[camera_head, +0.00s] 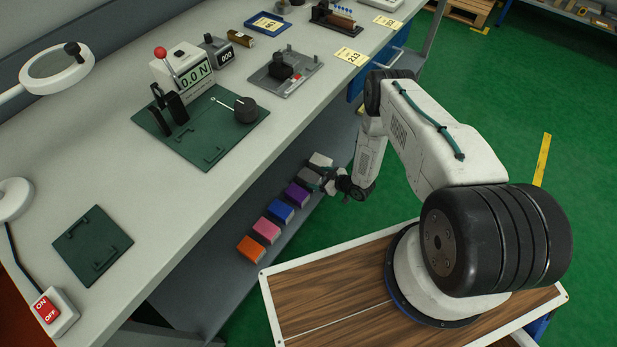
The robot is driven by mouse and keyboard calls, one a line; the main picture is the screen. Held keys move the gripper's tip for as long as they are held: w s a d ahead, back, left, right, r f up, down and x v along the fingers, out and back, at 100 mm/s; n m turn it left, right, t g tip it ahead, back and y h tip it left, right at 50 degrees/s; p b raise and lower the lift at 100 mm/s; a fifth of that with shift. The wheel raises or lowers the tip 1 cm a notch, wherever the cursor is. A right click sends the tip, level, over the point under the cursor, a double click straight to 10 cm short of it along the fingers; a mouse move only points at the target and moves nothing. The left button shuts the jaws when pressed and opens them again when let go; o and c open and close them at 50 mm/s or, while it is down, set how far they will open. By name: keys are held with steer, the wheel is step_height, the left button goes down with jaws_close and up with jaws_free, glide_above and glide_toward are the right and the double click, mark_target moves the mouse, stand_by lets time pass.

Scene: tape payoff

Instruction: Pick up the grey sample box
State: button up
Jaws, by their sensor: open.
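Sample boxes stand in a row on the lower shelf under the bench. A grey box (309,177) sits just beyond the purple one, and a paler, whitish-grey box (320,160) is at the far end. My gripper (333,184) is at the right side of this far end of the row, close to the grey box, with its jaws open. The gripper is small and dark here and partly covers the edge of the grey box. I cannot tell whether it touches the box.
Purple (297,194), blue (281,211), pink (266,230) and orange (251,249) boxes continue the row toward the near end. The bench top (190,220) overhangs the shelf (205,285) on the left. Green floor (525,95) is open at the right.

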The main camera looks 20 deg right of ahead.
mark_target(314, 179)
steer(key=x, duration=0.5)
steer(key=shift+s+a+f, duration=0.2)
steer(key=shift+s+f, duration=0.15)
steer(key=shift+w+a+f, duration=0.25)
steer(key=shift+w, duration=0.15)
steer(key=c, duration=1.2)
